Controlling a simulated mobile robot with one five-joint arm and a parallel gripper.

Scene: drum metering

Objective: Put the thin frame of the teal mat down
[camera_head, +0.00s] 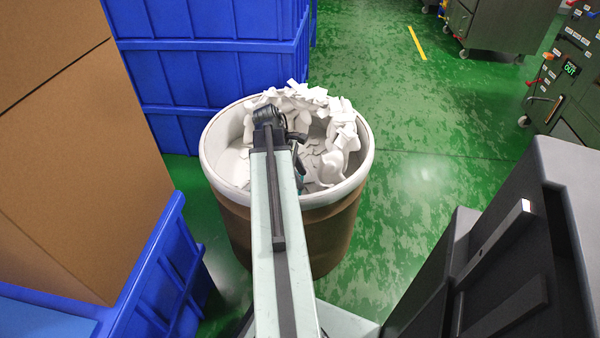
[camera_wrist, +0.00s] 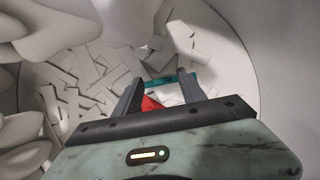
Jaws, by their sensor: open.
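A thin teal strip (camera_wrist: 158,83), which looks like part of the teal mat's frame, shows between and just beyond my fingers in the wrist view. Most of it is hidden by the fingers. My gripper (camera_wrist: 160,86) is open, with its two dark fingers apart and pointing down into the drum. I cannot tell whether either finger touches the strip. A small red patch (camera_wrist: 150,103) shows between the fingers, nearer the palm. In the head view my arm reaches into the drum and hides most of the gripper.
The round drum (camera_head: 216,170) has a white inner wall and a brown outside. White flat pieces (camera_head: 292,95) are heaped along its far and right sides, and several lie on its floor. Blue crates (camera_head: 215,60) stand behind, and a brown box (camera_head: 80,170) stands at left.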

